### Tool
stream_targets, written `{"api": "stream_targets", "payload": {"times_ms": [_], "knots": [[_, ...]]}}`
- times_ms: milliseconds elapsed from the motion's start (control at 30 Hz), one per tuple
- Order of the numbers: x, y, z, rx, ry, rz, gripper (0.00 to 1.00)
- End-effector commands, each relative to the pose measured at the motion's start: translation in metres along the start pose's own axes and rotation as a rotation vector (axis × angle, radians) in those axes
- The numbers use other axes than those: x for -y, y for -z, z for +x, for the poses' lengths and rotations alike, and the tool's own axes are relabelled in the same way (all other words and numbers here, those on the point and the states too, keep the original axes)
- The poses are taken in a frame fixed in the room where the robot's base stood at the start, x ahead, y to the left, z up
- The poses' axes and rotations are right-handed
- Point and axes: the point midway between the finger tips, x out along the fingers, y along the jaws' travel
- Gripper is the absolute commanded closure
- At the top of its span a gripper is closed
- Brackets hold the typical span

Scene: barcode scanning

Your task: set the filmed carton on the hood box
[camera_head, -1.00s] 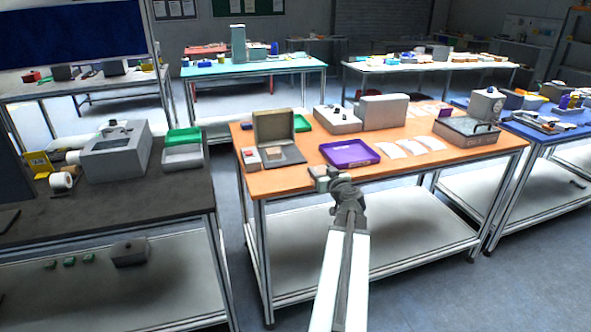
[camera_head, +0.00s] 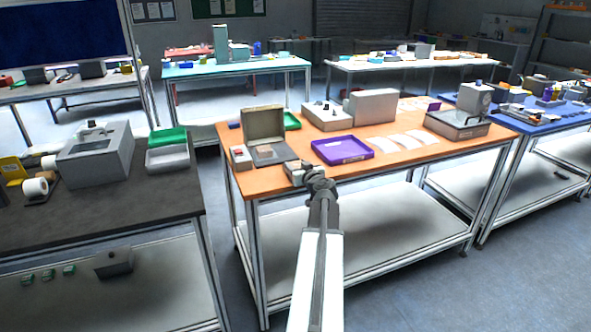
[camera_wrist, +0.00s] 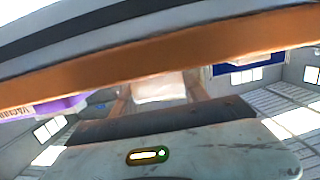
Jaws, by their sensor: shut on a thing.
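My gripper (camera_head: 303,173) is at the front edge of the orange table, left of the purple tray and in front of a grey box with a raised lid. It is shut on a small pale block, which I take to be the filmed carton (camera_wrist: 160,88); in the wrist view it shows between the jaws. The film cannot be made out. No label names the hood box. It may be the lidded grey box (camera_head: 264,124) on the orange table or the windowed grey box (camera_head: 97,160) on the dark bench at left.
The purple tray (camera_head: 342,150) lies right of the gripper. White sheets (camera_head: 412,138) and a grey machine (camera_head: 458,124) are further right. A green-and-grey bin (camera_head: 167,155) is on the dark bench.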

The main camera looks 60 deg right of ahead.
Motion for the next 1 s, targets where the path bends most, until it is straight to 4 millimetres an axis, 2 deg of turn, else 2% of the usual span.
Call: {"api": "stream_targets", "payload": {"times_ms": [167, 200, 267, 567, 667, 767, 1000], "knots": [[0.0, -0.005, 0.001, 0.0, 0.0, 0.0, 0.92], [0.0, -0.004, 0.001, 0.0, 0.0, 0.0, 0.39], [0.0, -0.003, 0.001, 0.0, 0.0, 0.0, 0.26], [-0.001, -0.003, 0.0, 0.0, -0.001, 0.0, 0.26], [-0.001, -0.003, -0.006, 0.0, -0.002, 0.001, 0.26], [0.0, -0.003, -0.019, 0.0, -0.002, 0.001, 0.26], [-0.003, 0.001, -0.067, 0.0, -0.003, 0.0, 0.26]]}}
